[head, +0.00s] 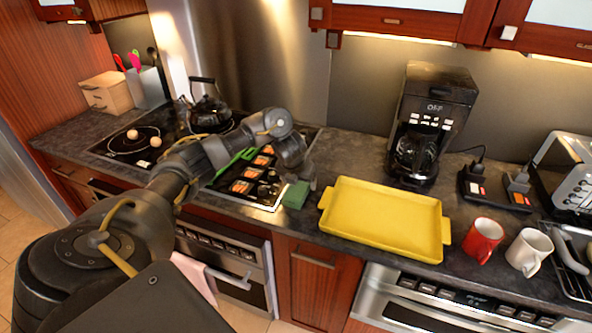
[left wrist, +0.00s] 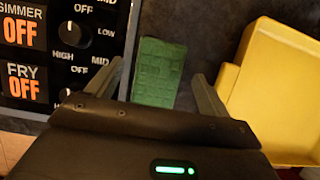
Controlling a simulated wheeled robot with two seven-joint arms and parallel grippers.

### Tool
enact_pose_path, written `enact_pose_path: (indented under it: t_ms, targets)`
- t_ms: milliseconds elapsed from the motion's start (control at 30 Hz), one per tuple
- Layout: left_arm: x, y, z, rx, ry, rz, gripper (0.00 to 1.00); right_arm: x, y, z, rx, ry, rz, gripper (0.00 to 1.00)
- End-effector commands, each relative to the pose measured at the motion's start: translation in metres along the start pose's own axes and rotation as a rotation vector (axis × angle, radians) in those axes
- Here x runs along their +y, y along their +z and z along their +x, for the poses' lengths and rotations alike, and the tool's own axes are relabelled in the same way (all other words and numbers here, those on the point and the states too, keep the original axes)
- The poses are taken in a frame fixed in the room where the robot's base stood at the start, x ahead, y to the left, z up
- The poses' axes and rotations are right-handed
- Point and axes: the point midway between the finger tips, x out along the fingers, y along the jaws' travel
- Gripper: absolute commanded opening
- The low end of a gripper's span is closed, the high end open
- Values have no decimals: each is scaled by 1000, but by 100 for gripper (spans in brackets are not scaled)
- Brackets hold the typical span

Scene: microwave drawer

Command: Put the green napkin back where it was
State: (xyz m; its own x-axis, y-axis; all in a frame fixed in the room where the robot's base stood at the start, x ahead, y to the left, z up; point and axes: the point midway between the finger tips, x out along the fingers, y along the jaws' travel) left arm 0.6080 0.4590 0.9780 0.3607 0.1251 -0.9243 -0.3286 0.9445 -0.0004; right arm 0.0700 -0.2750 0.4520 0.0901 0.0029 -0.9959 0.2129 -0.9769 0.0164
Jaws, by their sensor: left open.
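The green napkin (head: 295,195) lies folded on the dark counter, between the stove's control panel and the yellow tray. It also shows in the left wrist view (left wrist: 158,72), lying between and beyond my open fingers. My left gripper (head: 298,178) is open just above and behind the napkin in the head view. In the left wrist view its fingers (left wrist: 158,82) stand apart on either side of the napkin. I cannot tell whether they touch it. My right gripper is not in view.
The yellow tray (head: 383,217) stands close to the right of the napkin. The stove knobs (head: 268,183) are close to its left. A coffee maker (head: 428,125), a red mug (head: 484,240) and a white mug (head: 529,250) stand farther right. A pink towel (head: 193,277) hangs on the oven.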

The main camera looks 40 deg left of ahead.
Motion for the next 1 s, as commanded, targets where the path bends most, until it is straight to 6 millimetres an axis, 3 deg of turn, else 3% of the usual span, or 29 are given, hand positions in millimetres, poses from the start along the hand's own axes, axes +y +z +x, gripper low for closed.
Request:
enact_pose_path:
  t_ms: [33,100,433,633,1000]
  targets:
    - [2,4,-17,-3,2,3,80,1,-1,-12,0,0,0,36]
    - [1,5,-32,-6,1,4,80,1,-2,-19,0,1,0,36]
    - [1,2,-89,-3,0,1,80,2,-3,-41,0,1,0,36]
    - [0,0,-101,0,0,1,80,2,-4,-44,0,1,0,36]
    - [0,0,-102,1,1,-1,80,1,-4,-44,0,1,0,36]
